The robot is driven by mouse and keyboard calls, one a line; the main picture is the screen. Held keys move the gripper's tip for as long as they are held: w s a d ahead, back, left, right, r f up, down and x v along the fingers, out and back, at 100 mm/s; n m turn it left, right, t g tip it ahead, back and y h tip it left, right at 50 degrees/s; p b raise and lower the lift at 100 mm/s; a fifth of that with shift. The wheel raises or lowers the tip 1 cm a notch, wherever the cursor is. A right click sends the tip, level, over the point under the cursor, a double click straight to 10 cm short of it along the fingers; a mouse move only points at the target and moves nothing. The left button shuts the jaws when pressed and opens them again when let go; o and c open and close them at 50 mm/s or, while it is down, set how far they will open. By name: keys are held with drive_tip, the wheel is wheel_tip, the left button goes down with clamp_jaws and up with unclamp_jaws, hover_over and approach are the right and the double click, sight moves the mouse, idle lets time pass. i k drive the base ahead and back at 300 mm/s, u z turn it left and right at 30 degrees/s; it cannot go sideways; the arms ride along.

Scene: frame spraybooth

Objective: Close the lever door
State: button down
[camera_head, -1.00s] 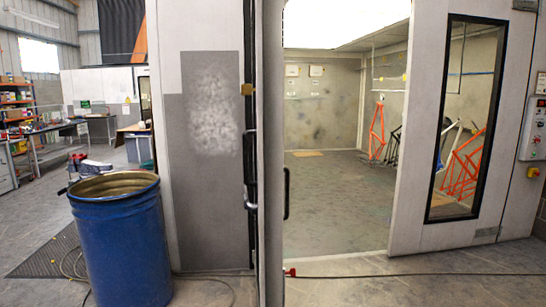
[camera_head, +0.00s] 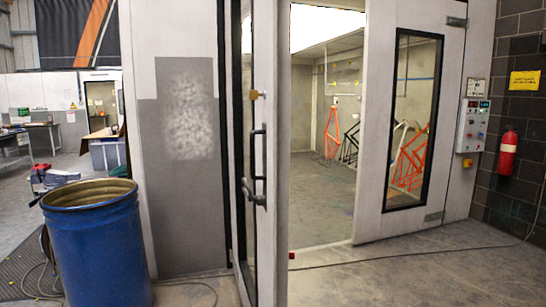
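The lever door (camera_head: 275,225) stands open and is seen nearly edge-on in the middle of the head view. It is a pale, narrow leaf with a dark glazed strip. On its left face are a dark upright pull handle (camera_head: 253,150) and a metal lever (camera_head: 248,190) below it. A small brass-coloured piece (camera_head: 256,95) sits above them. The doorway (camera_head: 318,200) to its right is open onto the spray booth. My gripper is not in view, so its state does not show.
A blue drum (camera_head: 97,245) stands at the left, near the grey panel. A cable (camera_head: 400,258) runs over the floor in front of the booth. A fixed windowed panel (camera_head: 372,130), control box (camera_head: 472,125) and red extinguisher (camera_head: 507,153) are at the right. The right floor is mostly clear.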

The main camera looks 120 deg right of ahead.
sight(271, 48)
drive_tip(key=z, duration=3.85)
drive_tip(key=i, duration=1.65)
drive_tip(key=u, duration=0.5)
drive_tip(key=k, duration=0.55)
drive_tip(key=u, duration=0.95)
drive_tip(key=i, duration=0.95)
drive_tip(key=z, duration=0.65)
